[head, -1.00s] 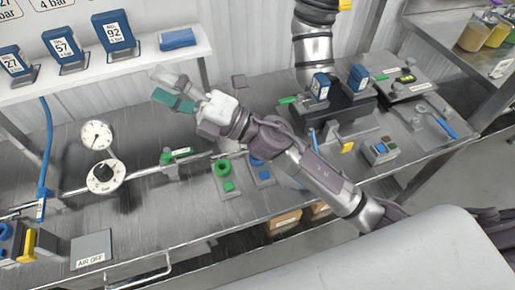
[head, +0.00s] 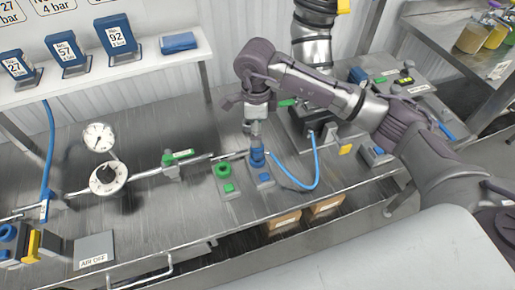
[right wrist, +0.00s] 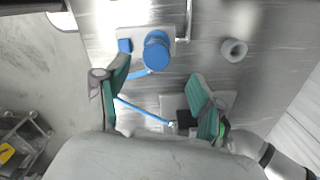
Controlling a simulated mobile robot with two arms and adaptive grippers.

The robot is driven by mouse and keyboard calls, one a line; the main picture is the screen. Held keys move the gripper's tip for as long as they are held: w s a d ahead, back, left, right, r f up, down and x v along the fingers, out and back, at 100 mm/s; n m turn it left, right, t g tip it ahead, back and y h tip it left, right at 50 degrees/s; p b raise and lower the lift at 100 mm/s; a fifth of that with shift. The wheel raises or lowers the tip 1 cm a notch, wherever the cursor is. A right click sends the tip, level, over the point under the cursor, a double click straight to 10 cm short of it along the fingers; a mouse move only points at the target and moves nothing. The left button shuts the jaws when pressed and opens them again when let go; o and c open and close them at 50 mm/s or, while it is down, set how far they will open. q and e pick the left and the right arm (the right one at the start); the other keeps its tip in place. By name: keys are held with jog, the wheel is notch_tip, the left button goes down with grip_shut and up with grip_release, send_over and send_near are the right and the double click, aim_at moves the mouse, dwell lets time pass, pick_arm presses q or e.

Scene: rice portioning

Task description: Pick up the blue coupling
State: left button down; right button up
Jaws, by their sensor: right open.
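The blue coupling (head: 257,157) stands upright on a small plate with a blue square, in the middle of the bench. A blue hose (head: 316,180) loops from it to the right. In the right wrist view the coupling (right wrist: 156,52) is a round blue cap beyond the fingertips, seen between them towards the left finger. My right gripper (head: 256,138) points down just above the coupling; its green-padded fingers (right wrist: 160,72) are open and apart, with nothing held. Whether a finger touches the coupling is unclear. My left gripper is out of view.
A green ring fitting (head: 223,170) stands close left of the coupling. A black fixture (head: 305,122) stands behind right. An AIR OFF plate (head: 92,246) lies front left.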

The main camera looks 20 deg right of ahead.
aim_at(257, 150)
notch_tip(257, 150, down, 4)
jog(key=shift+f+p, duration=0.1)
jog(key=shift+p, duration=0.4)
jog(key=shift+s+f+p, duration=0.15)
jog(key=shift+f+p, duration=0.1)
jog(key=shift+p, duration=0.1)
jog(key=f+p, duration=0.2)
jog(key=f, duration=0.1)
jog(key=shift+s+f, duration=0.2)
jog(key=shift+f, duration=0.65)
jog(key=shift+w, duration=0.1)
grip_shut()
